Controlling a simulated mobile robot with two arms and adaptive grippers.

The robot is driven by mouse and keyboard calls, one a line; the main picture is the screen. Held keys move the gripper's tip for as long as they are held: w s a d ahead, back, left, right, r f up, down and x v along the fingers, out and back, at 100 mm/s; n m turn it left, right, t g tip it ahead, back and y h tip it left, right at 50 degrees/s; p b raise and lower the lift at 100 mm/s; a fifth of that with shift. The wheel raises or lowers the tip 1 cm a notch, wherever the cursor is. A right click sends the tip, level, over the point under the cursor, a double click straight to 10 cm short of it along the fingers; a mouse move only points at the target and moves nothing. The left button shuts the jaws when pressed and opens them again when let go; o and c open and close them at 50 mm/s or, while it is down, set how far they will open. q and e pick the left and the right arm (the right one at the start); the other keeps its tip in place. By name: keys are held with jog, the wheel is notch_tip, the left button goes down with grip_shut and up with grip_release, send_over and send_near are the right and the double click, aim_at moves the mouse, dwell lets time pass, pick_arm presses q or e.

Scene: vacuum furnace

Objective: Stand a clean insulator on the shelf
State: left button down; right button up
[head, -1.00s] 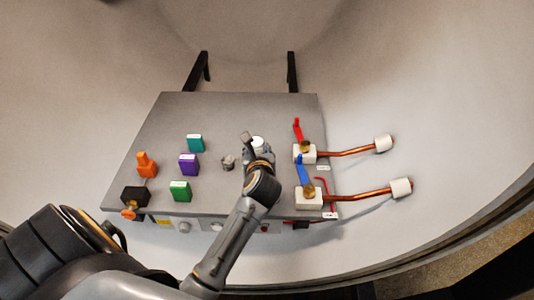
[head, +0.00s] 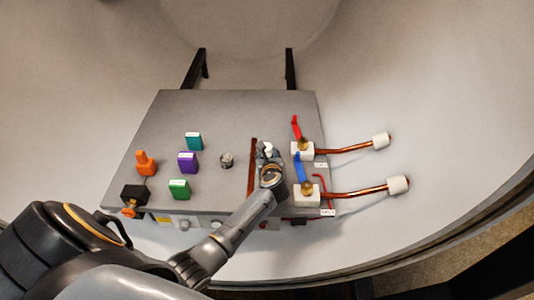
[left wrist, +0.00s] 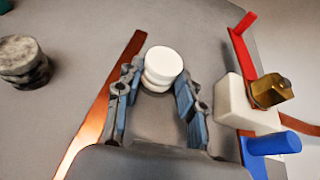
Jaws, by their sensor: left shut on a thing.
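A clean white ribbed insulator (left wrist: 163,65) is between the fingers of my left gripper (left wrist: 158,88), which is shut on it. In the head view the insulator (head: 268,147) shows only in part past my left gripper (head: 268,156). It is over the right part of the grey shelf (head: 225,110); I cannot tell whether its base touches the surface. A grey, blotched insulator (head: 227,160) stands on the shelf to the left, and it also shows in the left wrist view (left wrist: 23,61). My right gripper is not in view.
A flat copper strip (head: 252,165) lies just left of the gripper. White valve blocks with a red handle (head: 296,127) and a blue handle (head: 300,168) stand close on the right. Teal (head: 194,141), purple (head: 187,162) and green (head: 179,189) boxes stand at left.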

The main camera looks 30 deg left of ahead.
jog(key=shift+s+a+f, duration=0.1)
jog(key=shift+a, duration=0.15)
pick_arm(q)
jog(key=shift+f, duration=0.2)
jog(key=c, duration=0.8)
grip_release()
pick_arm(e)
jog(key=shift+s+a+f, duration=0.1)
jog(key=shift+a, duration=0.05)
pick_arm(q)
jog(key=shift+r, duration=0.1)
